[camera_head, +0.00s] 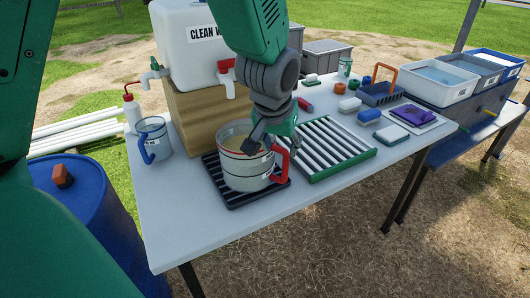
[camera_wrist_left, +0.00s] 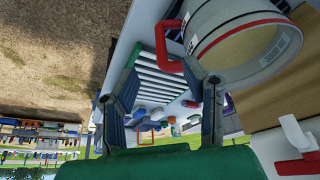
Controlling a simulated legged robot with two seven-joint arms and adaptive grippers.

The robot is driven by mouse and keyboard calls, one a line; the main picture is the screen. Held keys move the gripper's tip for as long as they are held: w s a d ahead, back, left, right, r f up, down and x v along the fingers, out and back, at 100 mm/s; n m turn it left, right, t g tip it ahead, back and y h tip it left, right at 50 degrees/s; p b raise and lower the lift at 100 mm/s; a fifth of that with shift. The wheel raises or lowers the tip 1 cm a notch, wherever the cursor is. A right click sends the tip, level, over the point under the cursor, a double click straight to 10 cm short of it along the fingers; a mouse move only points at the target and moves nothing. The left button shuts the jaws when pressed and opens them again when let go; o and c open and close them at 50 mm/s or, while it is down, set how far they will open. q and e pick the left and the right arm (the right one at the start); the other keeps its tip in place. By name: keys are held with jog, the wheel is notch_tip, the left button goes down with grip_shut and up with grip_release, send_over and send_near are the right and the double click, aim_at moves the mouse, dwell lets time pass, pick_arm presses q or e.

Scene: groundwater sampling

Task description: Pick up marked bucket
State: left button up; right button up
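The marked bucket (camera_head: 240,168) is a pale pail with dark bands, a label and a red side handle (camera_head: 281,164). It stands upright on a black slatted mat near the front of the table. My left gripper (camera_head: 272,148) is above the bucket's right side, pointing down, with its fingers spread near the rim and handle. In the left wrist view my gripper (camera_wrist_left: 158,92) is wide open with nothing gripped. The bucket (camera_wrist_left: 225,35) and its red handle (camera_wrist_left: 180,68) show beyond the fingers there. Whether a finger touches the bucket I cannot tell. My right gripper is not in view.
A white tank (camera_head: 190,55) stands on a wooden block behind the bucket. A clear jug (camera_head: 150,138) with a blue handle is at left. A green-edged slatted rack (camera_head: 325,148) is close at right. Small items and bins lie farther right. The table front is clear.

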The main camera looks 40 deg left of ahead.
aim_at(286, 167)
pick_arm(q)
jog(key=x, duration=0.4)
jog(key=b+x, duration=0.1)
jog(key=x, duration=0.3)
jog(key=w+x, duration=0.1)
jog(key=x, duration=0.3)
jog(key=shift+a+r+b, duration=0.15)
jog(key=shift+a+b, duration=0.05)
jog(key=shift+b, duration=0.15)
jog(key=shift+w+f, duration=0.2)
jog(key=shift+f, duration=0.1)
jog(key=shift+s+d+r, duration=0.1)
grip_shut()
